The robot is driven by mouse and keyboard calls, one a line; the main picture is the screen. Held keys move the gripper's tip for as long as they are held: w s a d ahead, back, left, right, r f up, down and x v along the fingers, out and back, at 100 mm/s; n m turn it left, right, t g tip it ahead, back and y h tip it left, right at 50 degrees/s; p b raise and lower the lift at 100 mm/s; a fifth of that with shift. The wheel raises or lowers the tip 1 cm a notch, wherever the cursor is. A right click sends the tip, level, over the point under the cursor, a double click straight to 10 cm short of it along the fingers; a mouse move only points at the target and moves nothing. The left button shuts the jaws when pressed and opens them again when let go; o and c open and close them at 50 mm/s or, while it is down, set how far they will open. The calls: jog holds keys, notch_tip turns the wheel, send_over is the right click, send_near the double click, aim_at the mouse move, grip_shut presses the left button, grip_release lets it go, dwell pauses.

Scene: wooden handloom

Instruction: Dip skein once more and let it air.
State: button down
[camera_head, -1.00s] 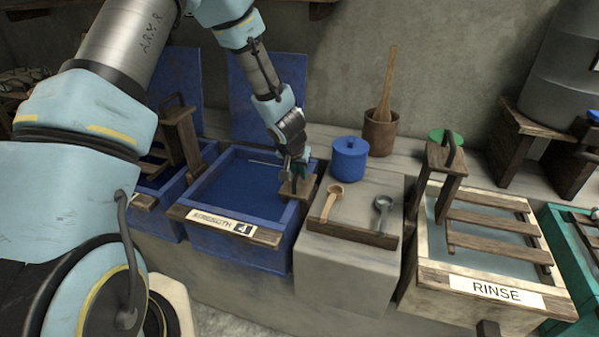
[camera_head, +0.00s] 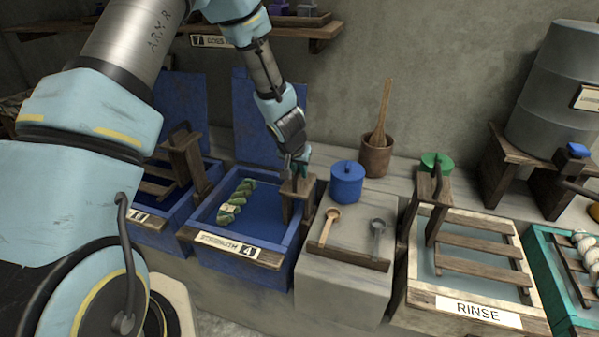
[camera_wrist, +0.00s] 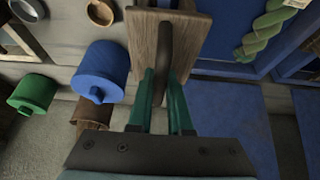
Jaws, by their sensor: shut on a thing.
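A twisted green skein (camera_head: 236,203) with a pale band shows above the dark blue bath of the vat labelled 4 (camera_head: 245,276). It also shows at the upper right of the wrist view (camera_wrist: 262,32). My gripper (camera_head: 299,168) is above the vat's right side, shut on the dark curved handle (camera_wrist: 165,52) of a wooden lifter (camera_head: 291,205). In the wrist view my green fingers (camera_wrist: 160,92) are on both sides of this handle. Whether the skein's underside touches the dye is hard to tell.
A blue lidded pot (camera_head: 346,184), a brown pot with a wooden stick (camera_head: 377,155) and two spoons stand right of the vat. Farther right is the RINSE tub (camera_head: 425,292) with slats. Another blue vat (camera_head: 150,232) is at left. A grey barrel (camera_head: 555,95) stands at back right.

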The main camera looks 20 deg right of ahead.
notch_tip(320, 180, up, 3)
jog(key=shift+s+d+r+p, duration=0.1)
jog(key=shift+p, duration=1)
jog(key=shift+r, duration=2.35)
grip_release()
notch_tip(320, 180, up, 7)
